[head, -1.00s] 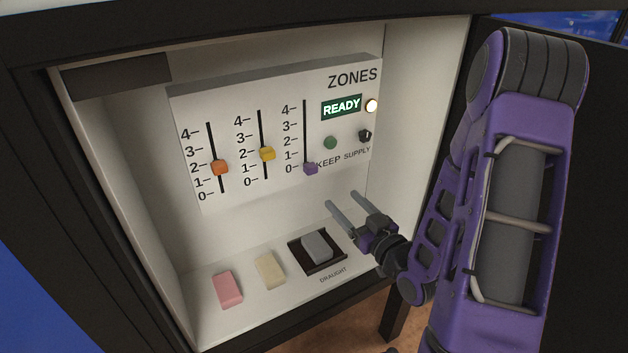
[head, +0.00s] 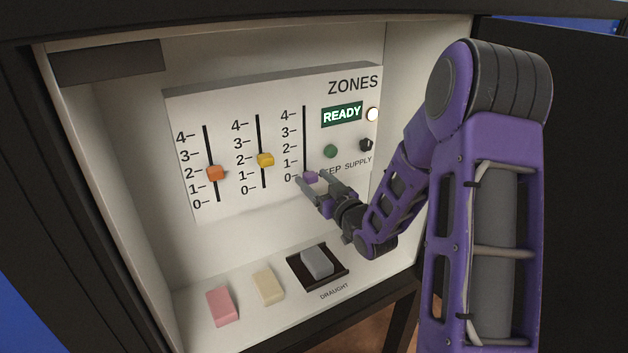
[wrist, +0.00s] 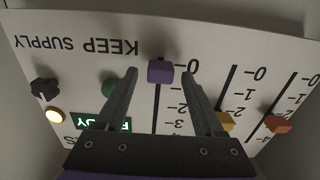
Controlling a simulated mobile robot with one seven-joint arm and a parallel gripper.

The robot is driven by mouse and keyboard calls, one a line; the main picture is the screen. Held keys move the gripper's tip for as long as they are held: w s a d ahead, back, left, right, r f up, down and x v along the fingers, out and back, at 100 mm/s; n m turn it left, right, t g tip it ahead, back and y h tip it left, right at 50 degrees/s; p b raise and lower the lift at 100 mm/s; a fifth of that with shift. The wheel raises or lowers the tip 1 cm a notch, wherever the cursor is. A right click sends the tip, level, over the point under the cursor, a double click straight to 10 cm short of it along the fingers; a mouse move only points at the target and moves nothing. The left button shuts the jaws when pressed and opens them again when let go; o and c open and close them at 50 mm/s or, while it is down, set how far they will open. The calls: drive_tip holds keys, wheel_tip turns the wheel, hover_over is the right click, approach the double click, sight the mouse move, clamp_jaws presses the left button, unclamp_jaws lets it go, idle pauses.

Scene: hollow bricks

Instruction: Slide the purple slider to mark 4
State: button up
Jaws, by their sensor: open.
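The purple slider (head: 310,177) sits at the bottom of the right-hand slot, at mark 0 on its scale. The wrist view, which shows the panel upside down, also has the purple slider (wrist: 161,72) at the 0 end. My gripper (head: 318,184) is open at the panel, at the slider's height. In the wrist view my gripper's two fingers (wrist: 160,80) stand on either side of the slider, with a gap to each. Mark 4 (head: 285,115) is at the top of that slot. In the head view the fingers partly hide the slider.
An orange slider (head: 215,173) and a yellow slider (head: 265,160) stand near mark 2 in slots to the left. A green button (head: 330,151), black knob (head: 366,145) and lit READY sign (head: 341,114) are to the right. Pink, cream and grey blocks lie below.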

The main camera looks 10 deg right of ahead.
drive_tip(key=shift+w+a, duration=0.1)
drive_tip(key=shift+w, duration=0.2)
clamp_jaws()
idle(1.3)
